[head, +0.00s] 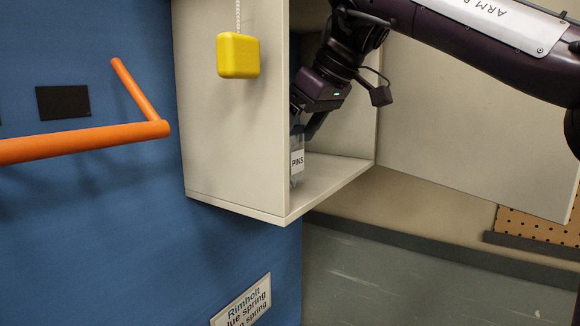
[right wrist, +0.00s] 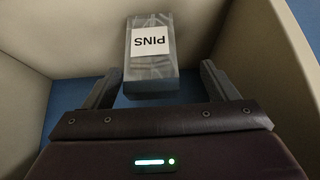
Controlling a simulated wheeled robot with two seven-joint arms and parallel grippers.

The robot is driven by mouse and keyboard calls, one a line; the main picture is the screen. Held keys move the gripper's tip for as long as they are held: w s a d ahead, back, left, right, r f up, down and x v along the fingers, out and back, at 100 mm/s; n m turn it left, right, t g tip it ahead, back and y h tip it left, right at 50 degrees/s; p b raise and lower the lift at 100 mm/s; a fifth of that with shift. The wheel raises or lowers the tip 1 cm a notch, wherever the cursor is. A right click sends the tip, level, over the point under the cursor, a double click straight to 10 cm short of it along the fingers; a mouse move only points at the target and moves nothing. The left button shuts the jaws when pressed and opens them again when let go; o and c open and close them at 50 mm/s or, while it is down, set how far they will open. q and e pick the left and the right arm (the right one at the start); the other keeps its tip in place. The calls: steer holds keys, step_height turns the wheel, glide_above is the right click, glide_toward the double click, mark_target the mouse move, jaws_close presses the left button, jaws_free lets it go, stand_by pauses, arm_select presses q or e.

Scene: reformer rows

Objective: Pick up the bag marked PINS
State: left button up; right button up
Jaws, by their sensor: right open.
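The bag marked PINS (head: 297,164) is a clear grey bag with a white label. In the head view it stands inside the open cabinet, partly hidden by the cabinet's side wall and my gripper. In the right wrist view the bag (right wrist: 151,60) lies ahead, its label upside down, its near end between the tips of the two fingers. My right gripper (head: 308,122) reaches into the cabinet from above. In the right wrist view the right gripper (right wrist: 158,80) is open, with a gap visible on each side of the bag. My left gripper is not in view.
The pale cabinet (head: 235,140) has side walls close around the gripper, and its door (head: 480,130) stands open at the right. A yellow block (head: 238,55) hangs on a chain outside. An orange bar (head: 80,143) projects at the left from the blue wall.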

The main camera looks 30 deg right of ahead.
steer(key=shift+w+a+f+p, duration=0.1)
steer(key=shift+w+f+p, duration=0.45)
steer(key=shift+w+f, duration=1.45)
steer(key=shift+f, duration=0.05)
steer(key=shift+s, duration=0.15)
steer(key=shift+s+r, duration=0.15)
steer(key=shift+s, duration=0.1)
steer(key=c, duration=0.3)
steer(key=shift+a, duration=0.1)
steer(key=c, duration=0.5)
steer(key=shift+w, duration=0.1)
steer(key=c, duration=0.3)
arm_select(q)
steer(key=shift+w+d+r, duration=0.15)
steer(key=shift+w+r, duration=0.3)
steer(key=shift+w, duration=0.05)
arm_select(e)
steer(key=shift+c, duration=0.2)
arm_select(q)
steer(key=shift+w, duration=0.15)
